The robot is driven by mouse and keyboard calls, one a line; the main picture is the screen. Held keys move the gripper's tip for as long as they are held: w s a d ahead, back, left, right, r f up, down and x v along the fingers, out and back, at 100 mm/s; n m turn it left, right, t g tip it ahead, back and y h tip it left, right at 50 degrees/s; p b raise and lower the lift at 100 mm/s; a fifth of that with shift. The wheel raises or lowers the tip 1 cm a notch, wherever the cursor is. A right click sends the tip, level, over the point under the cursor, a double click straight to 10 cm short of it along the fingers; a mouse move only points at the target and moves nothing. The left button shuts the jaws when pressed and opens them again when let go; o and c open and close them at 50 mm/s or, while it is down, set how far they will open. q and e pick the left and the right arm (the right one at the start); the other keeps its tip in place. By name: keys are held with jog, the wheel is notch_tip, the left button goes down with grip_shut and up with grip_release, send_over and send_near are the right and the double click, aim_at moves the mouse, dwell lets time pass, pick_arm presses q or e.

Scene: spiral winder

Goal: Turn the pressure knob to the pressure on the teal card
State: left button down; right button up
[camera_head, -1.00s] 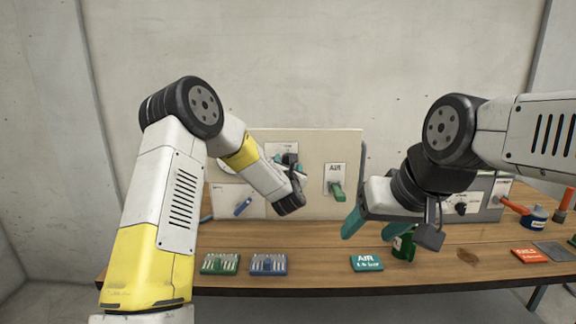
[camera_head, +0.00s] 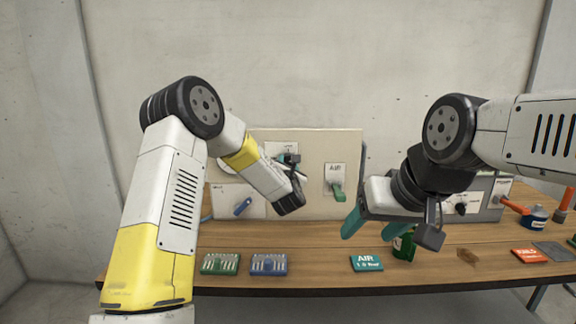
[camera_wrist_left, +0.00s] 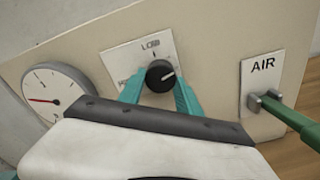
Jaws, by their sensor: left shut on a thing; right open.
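The black pressure knob (camera_wrist_left: 160,76) sits on a white plate on the beige panel, its white mark pointing right and slightly up. My left gripper (camera_wrist_left: 160,88) has its teal fingers on either side of the knob and is shut on it; it also shows in the head view (camera_head: 288,159). A round gauge (camera_wrist_left: 50,95) left of the knob has a red needle pointing left. The teal card (camera_head: 366,263) lies on the table, headed AIR; its second line is too small to read surely. My right gripper (camera_head: 368,226) is open and empty above the table.
A green lever on the AIR plate (camera_head: 337,190) is right of the knob. Green (camera_head: 220,263) and blue (camera_head: 268,264) racks stand at the front. A dark green can (camera_head: 404,246) is close to my right gripper. A red card (camera_head: 529,255) lies at the right.

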pick_arm(q)
jog(key=m, duration=0.8)
jog(key=shift+m, duration=0.4)
jog(key=m, duration=0.4)
jog(key=shift+r+m, duration=0.15)
jog(key=shift+m, duration=0.15)
jog(key=m, duration=0.3)
jog(key=shift+m, duration=0.3)
jog(key=m, duration=1.2)
jog(key=shift+d, duration=0.15)
jog(key=shift+m, duration=0.4)
jog(key=c, duration=0.8)
grip_release()
jog(key=shift+r, duration=0.1)
jog(key=shift+c, duration=0.2)
